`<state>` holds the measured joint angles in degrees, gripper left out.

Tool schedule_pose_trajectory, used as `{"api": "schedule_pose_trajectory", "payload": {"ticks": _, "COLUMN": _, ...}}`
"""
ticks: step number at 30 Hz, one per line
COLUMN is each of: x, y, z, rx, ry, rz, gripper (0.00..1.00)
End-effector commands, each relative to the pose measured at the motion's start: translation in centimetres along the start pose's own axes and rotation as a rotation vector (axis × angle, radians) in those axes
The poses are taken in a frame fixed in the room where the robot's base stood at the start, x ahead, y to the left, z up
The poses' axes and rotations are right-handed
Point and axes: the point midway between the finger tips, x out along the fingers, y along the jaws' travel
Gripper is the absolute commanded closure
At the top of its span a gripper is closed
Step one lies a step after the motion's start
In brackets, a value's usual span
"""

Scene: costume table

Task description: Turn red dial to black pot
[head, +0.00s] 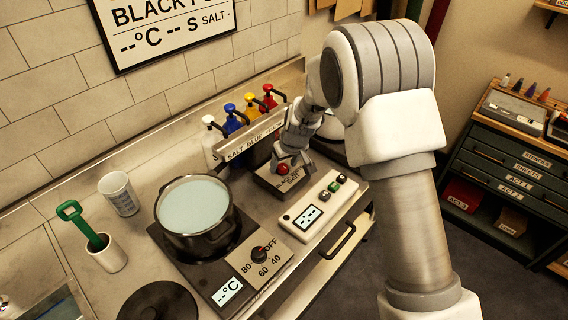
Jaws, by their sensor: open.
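A red knob (283,169) sits on a small dark box (266,184) with a pale label; its small lettering is hard to read. My gripper (286,161) is open and points down right at this knob, partly hiding it; I cannot tell whether the fingers touch it. A second dial (260,253), dark with red on it, is on the hotplate's panel (276,249) among the marks OFF, 80, 60 and 40. The black pot (203,239) stands on the hotplate, full of pale blue liquid.
A white panel (298,216) with a display and buttons lies right of the pot. Pump bottles (231,118) stand behind a labelled rail (249,140). A white cup (119,195), a green-handled tool (76,217) in a holder and a dark lid (157,303) are at left.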

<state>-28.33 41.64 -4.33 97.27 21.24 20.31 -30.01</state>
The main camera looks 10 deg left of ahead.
Motion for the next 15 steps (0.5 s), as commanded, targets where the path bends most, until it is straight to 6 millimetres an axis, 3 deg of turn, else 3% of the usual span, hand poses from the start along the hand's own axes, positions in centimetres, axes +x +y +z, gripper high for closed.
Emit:
{"api": "schedule_pose_trajectory", "payload": {"ticks": 10, "x": 0.32, "y": 0.01, "z": -0.01, "rx": 0.000, "ry": 0.001, "rz": 0.000, "gripper": 0.32}}
{"api": "schedule_pose_trajectory", "payload": {"ticks": 15, "x": 0.31, "y": 0.02, "z": -0.01, "rx": 0.000, "ry": 0.001, "rz": 0.000, "gripper": 0.62}}
